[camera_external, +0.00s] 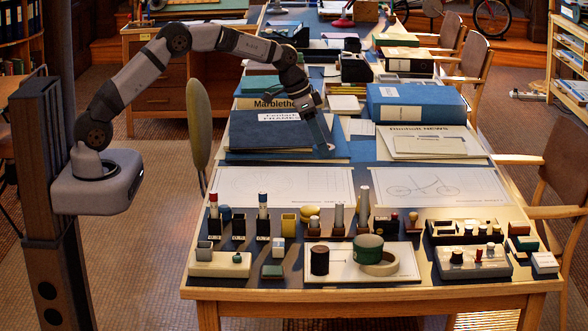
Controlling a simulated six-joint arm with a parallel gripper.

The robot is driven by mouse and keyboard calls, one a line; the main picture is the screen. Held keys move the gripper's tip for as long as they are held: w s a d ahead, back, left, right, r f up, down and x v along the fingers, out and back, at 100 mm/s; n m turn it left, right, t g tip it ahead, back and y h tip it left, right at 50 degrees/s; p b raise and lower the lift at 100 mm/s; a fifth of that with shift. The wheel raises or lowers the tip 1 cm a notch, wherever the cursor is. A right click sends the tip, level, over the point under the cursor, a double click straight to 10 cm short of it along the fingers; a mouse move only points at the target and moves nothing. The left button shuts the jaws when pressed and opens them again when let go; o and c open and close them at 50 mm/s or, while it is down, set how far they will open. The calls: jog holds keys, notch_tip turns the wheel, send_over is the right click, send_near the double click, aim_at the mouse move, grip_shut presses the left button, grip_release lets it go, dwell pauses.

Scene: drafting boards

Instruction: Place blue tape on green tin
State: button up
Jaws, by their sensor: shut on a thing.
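The green tin (367,248) seems to be the dark green round thing at the front of the desk, right of centre, close to a beige ring (380,264). My gripper (322,146) is above the big dark blue folders, well behind and left of the tin. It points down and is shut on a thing. That thing blends with the blue behind it, so I cannot make out its shape. I cannot clearly pick out the blue tape; a small blue round thing (225,213) stands at the front left.
Stamps, small boxes and upright cylinders crowd the front of the desk (450,290). A dark brown cylinder (319,260) stands left of the green tin. Two drawing sheets (285,187) lie behind them. Folders (268,130) and a thick blue box (415,104) stand further back.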

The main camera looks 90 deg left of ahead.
jog(key=w+d+r+p, duration=0.15)
jog(key=w+d, duration=0.25)
jog(key=d, duration=0.6)
jog(key=w+d+r+p, duration=0.15)
jog(key=w+d, duration=0.25)
jog(key=d, duration=0.6)
notch_tip(320, 180, up, 2)
jog(key=m+p, duration=0.1)
jog(key=p, duration=0.2)
send_over(372, 240)
jog(key=s, duration=0.2)
jog(key=shift+w+f+p, duration=0.2)
jog(key=shift+f+p, duration=0.85)
jog(key=shift+f, duration=3.55)
jog(key=shift+d+f, duration=0.1)
jog(key=shift+f, duration=0.25)
jog(key=shift+f, duration=0.1)
jog(key=shift+f, duration=0.15)
jog(key=o, duration=1)
jog(key=shift+o, duration=0.2)
